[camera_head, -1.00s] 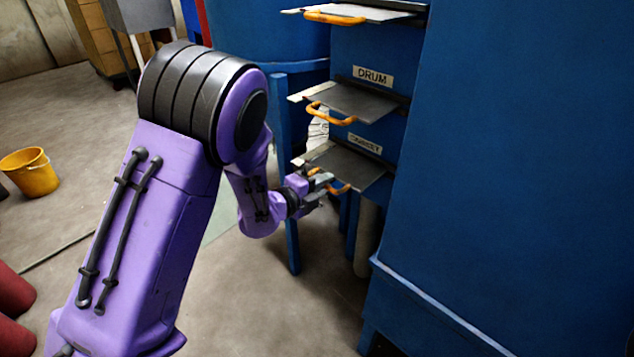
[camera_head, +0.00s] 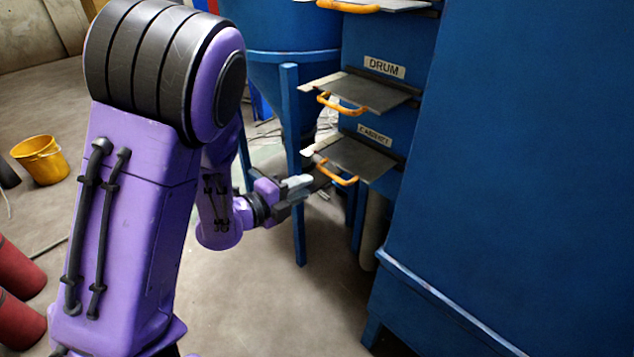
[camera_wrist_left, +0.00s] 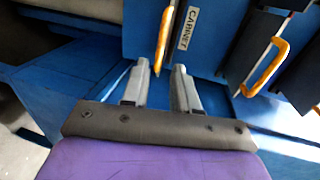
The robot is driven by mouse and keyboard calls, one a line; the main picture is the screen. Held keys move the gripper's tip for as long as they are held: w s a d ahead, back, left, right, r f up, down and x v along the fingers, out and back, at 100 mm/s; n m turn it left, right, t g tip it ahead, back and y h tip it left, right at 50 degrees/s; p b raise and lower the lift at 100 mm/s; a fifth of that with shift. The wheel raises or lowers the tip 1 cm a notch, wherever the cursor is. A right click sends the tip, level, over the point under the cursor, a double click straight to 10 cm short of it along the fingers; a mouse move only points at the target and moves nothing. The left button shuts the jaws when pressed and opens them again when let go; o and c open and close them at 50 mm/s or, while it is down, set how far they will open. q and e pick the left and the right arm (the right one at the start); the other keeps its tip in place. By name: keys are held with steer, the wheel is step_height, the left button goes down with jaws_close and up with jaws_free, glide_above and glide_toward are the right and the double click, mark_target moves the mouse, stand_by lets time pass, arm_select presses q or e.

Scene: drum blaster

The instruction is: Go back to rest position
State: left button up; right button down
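My left gripper (camera_head: 310,184) is beside the lower slide plate (camera_head: 352,160) under the CABINET label (camera_head: 374,134), just left of that plate's orange handle (camera_head: 337,174). In the left wrist view the two grey fingers (camera_wrist_left: 160,80) are apart with nothing between them. The orange handle (camera_wrist_left: 163,40) lies beyond the fingertips, clear of them. The second slide plate (camera_head: 366,91) and its orange handle (camera_head: 341,105) sit below the DRUM label (camera_head: 385,68). My right gripper is in neither view.
The tall blue cabinet (camera_head: 510,180) fills the right side. A blue leg (camera_head: 294,165) stands close to my left gripper. A yellow bucket (camera_head: 40,160) and red cylinders (camera_head: 18,290) are on the floor at left. Open floor (camera_head: 250,300) lies below the arm.

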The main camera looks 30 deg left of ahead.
arm_select(q)
steer(key=shift+s+a+r, duration=0.1)
steer(key=shift+s, duration=0.4)
